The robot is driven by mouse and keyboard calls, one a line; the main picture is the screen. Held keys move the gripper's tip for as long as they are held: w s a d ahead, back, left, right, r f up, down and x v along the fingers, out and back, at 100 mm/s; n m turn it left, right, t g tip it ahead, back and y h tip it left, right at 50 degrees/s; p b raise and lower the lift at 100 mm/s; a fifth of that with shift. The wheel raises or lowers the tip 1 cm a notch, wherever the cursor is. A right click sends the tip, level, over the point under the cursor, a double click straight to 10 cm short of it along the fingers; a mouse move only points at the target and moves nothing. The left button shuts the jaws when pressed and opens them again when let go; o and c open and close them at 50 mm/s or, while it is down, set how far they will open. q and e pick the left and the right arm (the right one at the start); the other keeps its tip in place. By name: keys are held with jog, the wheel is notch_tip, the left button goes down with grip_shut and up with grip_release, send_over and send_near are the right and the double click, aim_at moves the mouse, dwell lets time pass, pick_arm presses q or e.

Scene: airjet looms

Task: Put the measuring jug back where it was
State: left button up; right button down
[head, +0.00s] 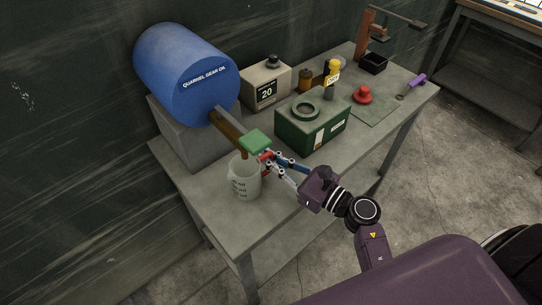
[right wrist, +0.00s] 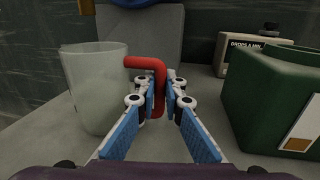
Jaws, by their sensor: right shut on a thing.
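The measuring jug (head: 243,181) is a pale, translucent beaker with dark markings and a red handle. It is upright at the front left of the bench, below the blue drum's outlet. In the right wrist view the jug (right wrist: 97,88) is at the left, its red handle (right wrist: 146,63) reaching between my fingers. My right gripper (head: 272,164) is shut on this handle, and its fingers also show in the wrist view (right wrist: 163,98). I cannot tell whether the jug's base touches the bench. My left gripper is not in view.
The blue drum (head: 185,72) lies on a grey block (head: 190,140), with a green piece (head: 256,142) at its outlet close above the jug. A green box (head: 312,125) stands right of my gripper on the bench (head: 205,203). A counter box (head: 266,86) stands behind.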

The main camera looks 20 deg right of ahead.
jog(key=shift+s, duration=0.1)
jog(key=shift+f, duration=0.1)
jog(key=c, duration=2)
grip_release()
jog(key=shift+c, duration=0.2)
jog(key=shift+s+d, duration=0.1)
jog(key=b+v, duration=0.3)
jog(key=v, duration=0.7)
jog(key=shift+s+d+f+b, duration=0.1)
jog(key=shift+s+d+b, duration=0.1)
jog(key=shift+s+b, duration=0.15)
jog(key=shift+s+d, duration=0.3)
jog(key=shift+s, duration=0.1)
